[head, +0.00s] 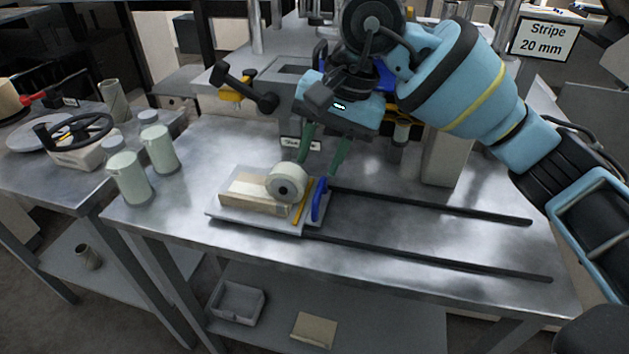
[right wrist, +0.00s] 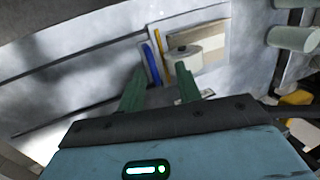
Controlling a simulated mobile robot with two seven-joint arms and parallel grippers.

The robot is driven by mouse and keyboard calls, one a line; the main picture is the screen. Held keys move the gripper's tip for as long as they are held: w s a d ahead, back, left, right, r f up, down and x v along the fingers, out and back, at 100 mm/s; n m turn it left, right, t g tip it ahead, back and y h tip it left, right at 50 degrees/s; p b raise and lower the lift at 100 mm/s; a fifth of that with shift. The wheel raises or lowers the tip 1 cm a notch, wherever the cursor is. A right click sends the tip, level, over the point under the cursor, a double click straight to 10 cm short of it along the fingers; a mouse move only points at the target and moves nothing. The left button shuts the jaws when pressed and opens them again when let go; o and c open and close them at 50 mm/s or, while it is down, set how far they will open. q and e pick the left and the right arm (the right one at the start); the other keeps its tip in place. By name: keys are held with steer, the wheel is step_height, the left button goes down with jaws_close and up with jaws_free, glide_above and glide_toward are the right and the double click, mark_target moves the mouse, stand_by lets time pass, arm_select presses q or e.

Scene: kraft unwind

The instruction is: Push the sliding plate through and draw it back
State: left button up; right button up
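The sliding plate (head: 258,221) is a light metal slab at the left end of two dark rails. It carries a pale block (head: 250,191) and a cream roll (head: 287,182). A blue upright handle (head: 319,200) stands at its right edge, beside a yellow strip (head: 300,212). My right gripper (head: 318,166) is open, with two green fingers pointing down behind and above the handle. In the right wrist view the blue handle (right wrist: 153,62) appears between the spread fingertips (right wrist: 161,76), with no clear contact. My left gripper is out of view.
Two dark rails (head: 430,205) run right across the otherwise clear bench front. A machine with a black lever (head: 245,86) stands behind. A side table with a black handwheel (head: 75,132) is at left.

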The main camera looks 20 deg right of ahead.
mark_target(320, 189)
steer(key=shift+h, duration=0.6)
steer(key=shift+w+d+f, duration=0.1)
steer(key=shift+w+f, duration=0.1)
steer(key=shift+f, duration=0.95)
steer(key=shift+w+d+f, duration=0.15)
steer(key=shift+w+f, duration=0.1)
steer(key=shift+f, duration=0.85)
steer(key=shift+w+d+f, duration=0.1)
steer(key=shift+w+f, duration=0.1)
steer(key=shift+f, duration=0.95)
jaws_close()
